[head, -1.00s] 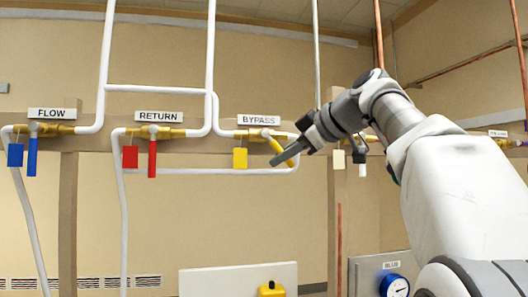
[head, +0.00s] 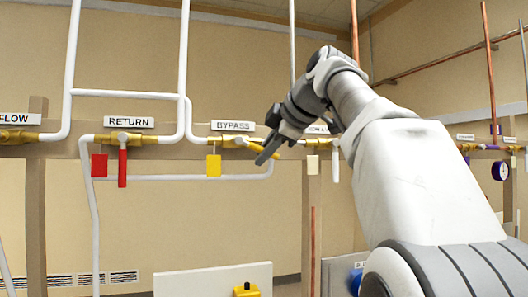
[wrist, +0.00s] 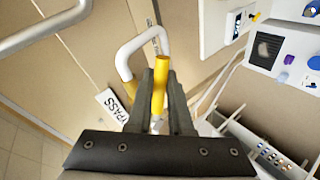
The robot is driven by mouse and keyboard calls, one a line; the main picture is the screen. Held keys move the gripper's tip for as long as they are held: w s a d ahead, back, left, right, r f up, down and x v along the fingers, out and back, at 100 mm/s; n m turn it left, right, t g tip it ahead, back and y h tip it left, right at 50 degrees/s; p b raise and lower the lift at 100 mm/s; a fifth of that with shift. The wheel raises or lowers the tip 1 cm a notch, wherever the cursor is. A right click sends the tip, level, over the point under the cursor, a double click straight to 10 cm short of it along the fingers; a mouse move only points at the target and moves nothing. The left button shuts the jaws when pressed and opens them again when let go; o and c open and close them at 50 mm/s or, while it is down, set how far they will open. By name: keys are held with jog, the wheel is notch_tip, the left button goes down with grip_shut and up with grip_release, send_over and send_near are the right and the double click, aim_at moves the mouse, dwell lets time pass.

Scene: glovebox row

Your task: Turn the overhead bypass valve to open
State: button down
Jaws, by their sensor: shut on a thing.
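The bypass valve is a brass body (head: 228,141) on a white pipe below the BYPASS sign (head: 232,126). Its yellow lever (head: 253,146) slants right and slightly down, at a shallow angle to the pipe. My gripper (head: 266,154) is shut on this lever. In the wrist view the lever (wrist: 159,92) runs between the two dark fingers (wrist: 160,100). In the head view the fingers cover part of the lever.
A yellow tag (head: 214,165) hangs beside the valve. The RETURN valve's red lever (head: 123,167) hangs down at the left. A white lever (head: 335,166) hangs to the right. A panel with a yellow device (head: 246,289) stands below; the wall between is clear.

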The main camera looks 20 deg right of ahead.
jog(key=c, duration=0.8)
grip_release()
jog(key=shift+c, duration=0.2)
